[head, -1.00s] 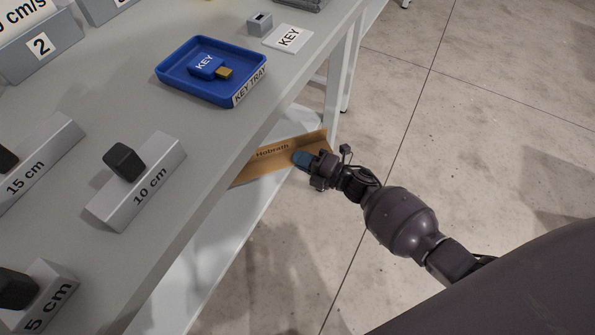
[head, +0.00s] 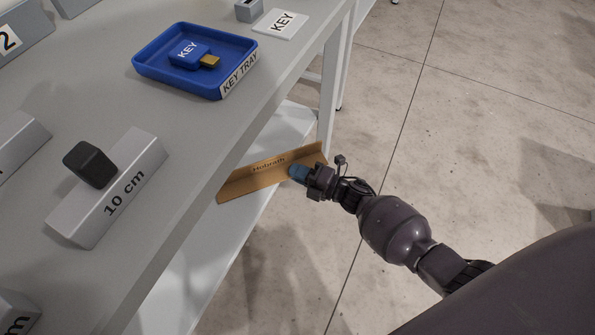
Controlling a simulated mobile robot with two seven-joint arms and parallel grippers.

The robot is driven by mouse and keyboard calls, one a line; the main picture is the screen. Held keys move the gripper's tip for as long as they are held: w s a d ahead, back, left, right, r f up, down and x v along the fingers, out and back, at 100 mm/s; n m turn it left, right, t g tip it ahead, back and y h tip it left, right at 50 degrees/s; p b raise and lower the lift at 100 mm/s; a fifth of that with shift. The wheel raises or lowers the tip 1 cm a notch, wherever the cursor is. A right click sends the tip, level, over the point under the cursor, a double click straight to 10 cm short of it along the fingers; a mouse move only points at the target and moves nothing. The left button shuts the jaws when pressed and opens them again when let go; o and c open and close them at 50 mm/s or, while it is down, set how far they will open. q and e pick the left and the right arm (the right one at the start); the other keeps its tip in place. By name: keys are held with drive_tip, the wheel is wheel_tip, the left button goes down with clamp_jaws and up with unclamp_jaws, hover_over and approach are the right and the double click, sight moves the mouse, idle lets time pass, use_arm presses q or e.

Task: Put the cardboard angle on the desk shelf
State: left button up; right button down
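The cardboard angle (head: 262,176) is a long brown folded strip marked "Hobrath". It shows beside the desk's right edge, over the white lower desk shelf (head: 222,232). My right gripper (head: 299,174) is at the right part of the angle, its blue fingertips against the cardboard, and appears shut on it. I cannot tell whether the angle touches the shelf. The tabletop hides part of the shelf. My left gripper is not in view.
The grey desk top (head: 190,130) overhangs the shelf. On it are a blue key tray (head: 150,70) with a blue key (head: 188,52), a white KEY card (head: 281,23) and a 10 cm block (head: 120,200). A white desk leg (head: 327,105) stands behind the angle. The floor at right is clear.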

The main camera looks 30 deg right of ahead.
drive_tip(key=c, duration=1.8)
unclamp_jaws()
drive_tip(key=shift+s+f, duration=0.1)
drive_tip(key=shift+f, duration=0.15)
drive_tip(key=o, duration=0.5)
drive_tip(key=shift+r, duration=0.1)
